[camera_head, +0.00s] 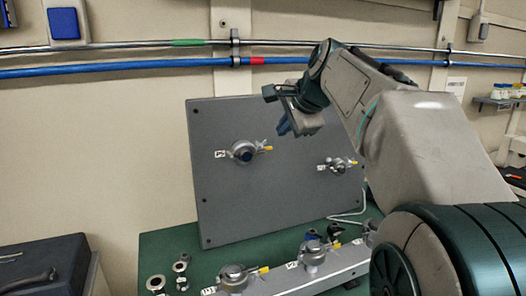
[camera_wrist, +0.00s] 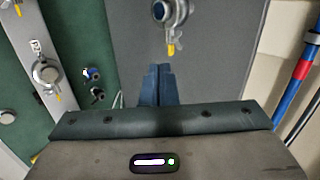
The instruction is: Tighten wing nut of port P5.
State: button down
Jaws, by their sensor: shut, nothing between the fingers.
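Two clamped ports sit on the upright grey panel: a left one (camera_head: 243,151) and a right one (camera_head: 338,164). Each has a yellow-tipped part, and the labels are too small to read, so I cannot tell which is P5. My gripper (camera_head: 284,128) is in front of the panel, right of and slightly above the left panel port. In the wrist view, my gripper (camera_wrist: 157,68) is shut and empty. The left panel port (camera_wrist: 172,10) shows beyond its fingertips, apart from them.
The panel (camera_head: 225,205) stands on a green bench (camera_head: 160,246) with loose rings and clamps. A blue pipe (camera_head: 130,67) and a metal pipe run along the wall above. A dark case (camera_head: 45,262) is at lower left. The rear rail port (camera_wrist: 45,72) shows in the wrist view.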

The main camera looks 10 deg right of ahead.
aim_at(261, 144)
jog(key=p+x, duration=0.1)
jog(key=x, duration=0.3)
jog(key=w+r+p+x, duration=0.1)
jog(key=x, duration=0.3)
jog(key=p+x, duration=0.1)
jog(key=x, duration=0.2)
jog(key=shift+w+a+f, duration=0.1)
jog(key=shift+w+a, duration=0.1)
jog(key=shift+w, duration=0.25)
jog(key=shift+w+a, duration=0.15)
jog(key=shift+w, duration=0.45)
